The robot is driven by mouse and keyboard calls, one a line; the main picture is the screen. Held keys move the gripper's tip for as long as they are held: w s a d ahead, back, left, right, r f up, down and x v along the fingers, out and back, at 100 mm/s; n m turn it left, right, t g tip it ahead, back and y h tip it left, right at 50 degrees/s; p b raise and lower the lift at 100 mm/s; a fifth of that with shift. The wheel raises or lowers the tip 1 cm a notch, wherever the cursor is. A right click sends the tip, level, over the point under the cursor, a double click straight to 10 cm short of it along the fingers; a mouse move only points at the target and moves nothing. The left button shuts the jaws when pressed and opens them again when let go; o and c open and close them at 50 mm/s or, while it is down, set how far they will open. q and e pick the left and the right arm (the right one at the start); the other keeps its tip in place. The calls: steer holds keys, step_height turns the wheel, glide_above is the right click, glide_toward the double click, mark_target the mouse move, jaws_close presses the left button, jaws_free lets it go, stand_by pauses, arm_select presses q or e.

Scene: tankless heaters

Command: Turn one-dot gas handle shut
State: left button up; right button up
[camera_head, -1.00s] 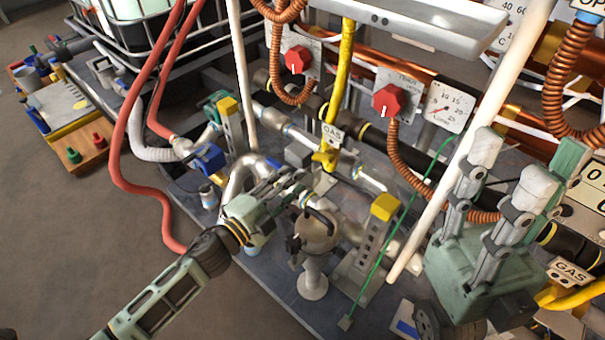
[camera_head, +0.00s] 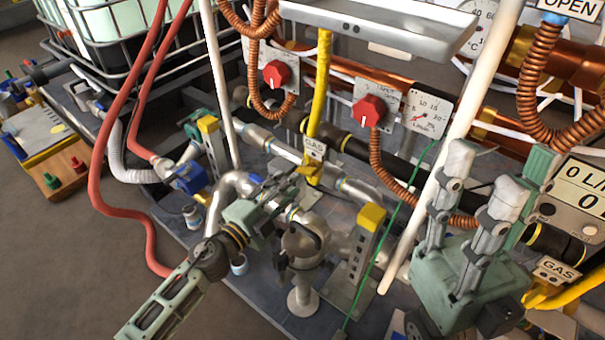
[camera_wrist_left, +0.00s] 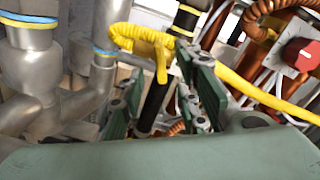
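A yellow gas handle (camera_head: 309,174) sits below a GAS label (camera_head: 314,150), at the foot of a vertical yellow pipe (camera_head: 320,85) in the head view. Its dots are too small to read. My left gripper (camera_head: 283,188) is just left of this handle and slightly lower. In the left wrist view its green fingers (camera_wrist_left: 165,98) are spread apart, with the yellow handle (camera_wrist_left: 160,60) beyond and between them; no contact is visible. My right gripper (camera_head: 475,205) is at the right, fingers upward, open and empty. A second GAS label (camera_head: 556,272) stands beside a yellow hose (camera_head: 575,290) at the lower right.
Metal pipes and a yellow-topped bracket (camera_head: 371,217) crowd the left gripper. A white pole (camera_head: 460,105) stands between the arms. Open floor (camera_head: 80,270) lies at the left.

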mark_target(302, 174)
arm_select(q)
steer(key=b+x, duration=0.1)
steer(key=x, duration=0.6)
jaws_close()
stand_by(0.3)
